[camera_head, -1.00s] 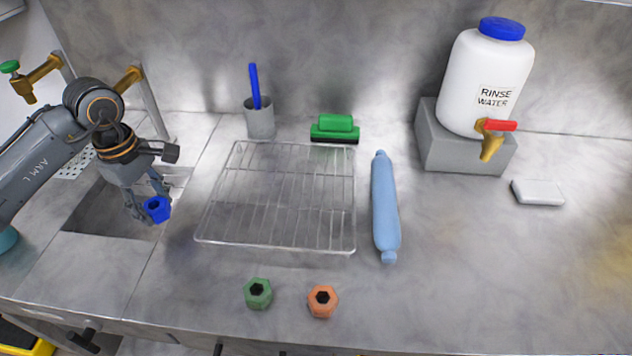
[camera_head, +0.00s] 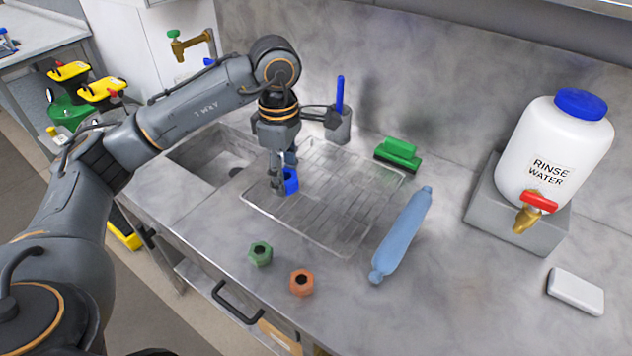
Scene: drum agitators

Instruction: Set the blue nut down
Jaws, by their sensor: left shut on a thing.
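The blue nut (camera_head: 291,181) is between the fingers of my left gripper (camera_head: 284,184), which is shut on it. Gripper and nut are over the left part of the wire rack (camera_head: 330,241); whether the nut touches the wires I cannot tell. A green nut (camera_head: 260,254) and an orange nut (camera_head: 302,283) stand on the counter in front of the rack, apart from each other. My right gripper is not in view.
A blue rolling-pin-shaped roll (camera_head: 402,235) lies right of the rack. A green brush (camera_head: 398,155) and a grey cup (camera_head: 339,127) stand behind it. The sink (camera_head: 207,160) is at the left. The rinse water jug (camera_head: 553,150) stands on a grey block at the right.

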